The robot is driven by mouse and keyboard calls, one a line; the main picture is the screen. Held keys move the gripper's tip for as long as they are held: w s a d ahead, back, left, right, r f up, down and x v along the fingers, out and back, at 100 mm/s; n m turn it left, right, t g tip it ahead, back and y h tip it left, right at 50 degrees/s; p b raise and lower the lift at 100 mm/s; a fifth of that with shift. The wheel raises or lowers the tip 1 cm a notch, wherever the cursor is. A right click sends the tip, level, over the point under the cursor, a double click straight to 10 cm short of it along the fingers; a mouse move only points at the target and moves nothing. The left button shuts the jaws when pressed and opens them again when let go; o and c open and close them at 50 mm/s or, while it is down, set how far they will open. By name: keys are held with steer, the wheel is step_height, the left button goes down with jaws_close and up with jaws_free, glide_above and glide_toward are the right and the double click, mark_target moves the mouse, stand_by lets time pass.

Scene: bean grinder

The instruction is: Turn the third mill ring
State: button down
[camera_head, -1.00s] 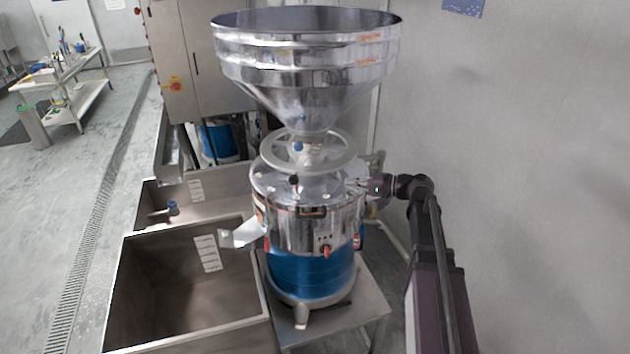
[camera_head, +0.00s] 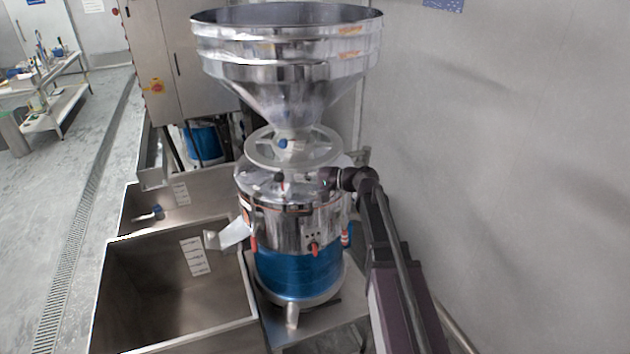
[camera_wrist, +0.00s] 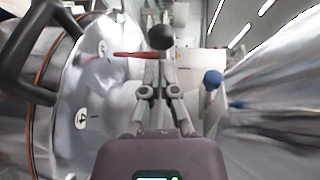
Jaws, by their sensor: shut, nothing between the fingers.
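The bean grinder (camera_head: 298,232) stands upright with a steel drum above a blue base. A pale spoked ring (camera_head: 318,157) lies flat around its neck, between the hopper and the drum lid. My gripper (camera_head: 312,180) is over the right part of the lid, just below the ring, coming in from the right. In the wrist view the gripper fingers (camera_wrist: 159,62) are closed together. A black ball knob (camera_wrist: 161,37) shows at or beyond the tips; contact cannot be told. A red lever (camera_wrist: 135,55) lies near the tips. The ring is not clearly recognisable in the wrist view.
The wide hopper (camera_head: 287,60) hangs above the ring. A steel sink (camera_head: 150,290) stands left of the grinder. A grey wall (camera_head: 520,150) closes off the right. In the wrist view a black handle (camera_wrist: 18,50) and a blue ball (camera_wrist: 213,78) flank the gripper.

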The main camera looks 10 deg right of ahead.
steer(key=shift+x, duration=1.7)
